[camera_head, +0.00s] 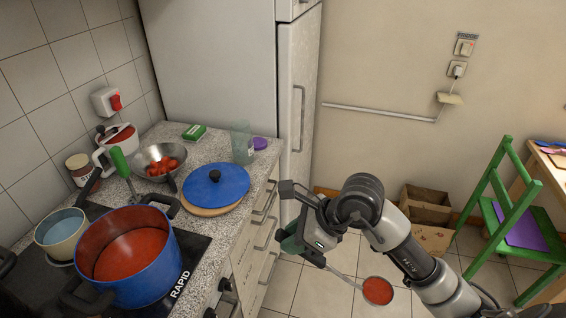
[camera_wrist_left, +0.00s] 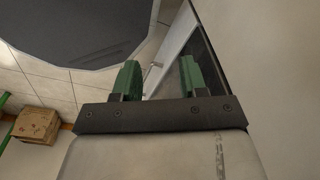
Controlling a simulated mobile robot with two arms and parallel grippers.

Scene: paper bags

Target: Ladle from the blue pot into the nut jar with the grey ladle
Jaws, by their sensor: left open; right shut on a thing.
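The blue pot (camera_head: 165,262) stands on the black hob at the lower left, open, with red sauce inside. My right gripper (camera_head: 299,246) is shut on the grey ladle (camera_head: 343,277), right of the counter and over the floor. The ladle's bowl holds red sauce and looks level. A clear greenish open glass jar (camera_head: 242,148) stands at the counter's back right beside a purple lid (camera_head: 261,143). A small brownish jar (camera_head: 82,169) stands by the tiled wall. I cannot tell which is the nut jar. My left gripper (camera_wrist_left: 160,75) is open and empty.
A blue lid (camera_head: 215,186) lies on a wooden board. A steel bowl (camera_head: 160,160) of tomatoes and a cream pan (camera_head: 61,232) are near the pot. The fridge (camera_head: 215,65) backs the counter. A green chair (camera_head: 500,220) and cardboard boxes (camera_head: 427,204) stand at right.

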